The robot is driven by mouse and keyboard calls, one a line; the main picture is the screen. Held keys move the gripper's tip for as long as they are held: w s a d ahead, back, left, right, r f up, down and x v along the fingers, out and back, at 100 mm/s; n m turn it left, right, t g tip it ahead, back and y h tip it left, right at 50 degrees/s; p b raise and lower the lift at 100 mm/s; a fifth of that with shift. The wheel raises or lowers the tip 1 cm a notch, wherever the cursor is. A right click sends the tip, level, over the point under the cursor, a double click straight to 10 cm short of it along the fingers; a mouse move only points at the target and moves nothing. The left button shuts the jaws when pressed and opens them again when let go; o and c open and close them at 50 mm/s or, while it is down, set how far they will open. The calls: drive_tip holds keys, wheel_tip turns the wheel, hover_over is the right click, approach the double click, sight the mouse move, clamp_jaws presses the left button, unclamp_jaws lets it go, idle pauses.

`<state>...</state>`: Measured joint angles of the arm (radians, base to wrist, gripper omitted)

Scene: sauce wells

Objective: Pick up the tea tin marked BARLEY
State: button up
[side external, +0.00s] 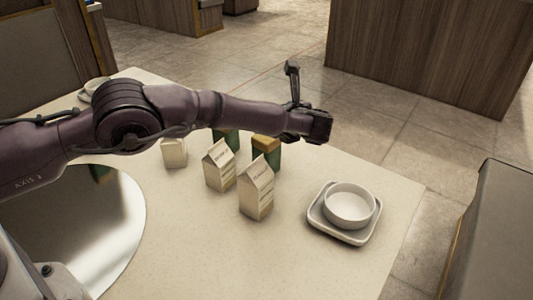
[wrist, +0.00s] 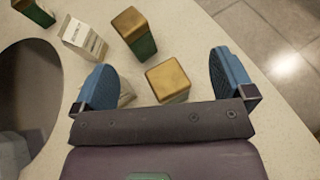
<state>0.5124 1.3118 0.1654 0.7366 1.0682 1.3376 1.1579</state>
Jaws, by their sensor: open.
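Two green tins with gold-brown lids stand on the table in the side view, one partly behind my arm (side external: 228,138) and one nearer my gripper (side external: 267,152). In the wrist view, one tin (wrist: 168,82) is between my open fingers and lower than them, and another tin (wrist: 135,32) stands beyond it. A third, darker lidded tin (wrist: 33,13) is at the top left. I cannot read BARLEY on any tin. My gripper (side external: 316,125) is above the table, open and empty; its blue fingers (wrist: 165,78) spread wide in the wrist view.
Several cream cartons (side external: 256,192) stand in front of the tins; one (wrist: 84,38) shows in the wrist view, another is partly behind my left finger. A white bowl (side external: 349,205) on a square tray (side external: 345,238) sits right. A round mirror-like disc (side external: 115,225) is left.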

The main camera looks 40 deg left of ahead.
sight(272, 141)
wheel_tip(272, 141, down, 7)
drive_tip(key=shift+f, duration=0.1)
drive_tip(key=shift+r+x, duration=0.2)
drive_tip(key=shift+x, duration=1.2)
drive_tip(key=shift+a, duration=0.1)
drive_tip(key=shift+c, duration=0.5)
drive_tip(key=c, duration=1.1)
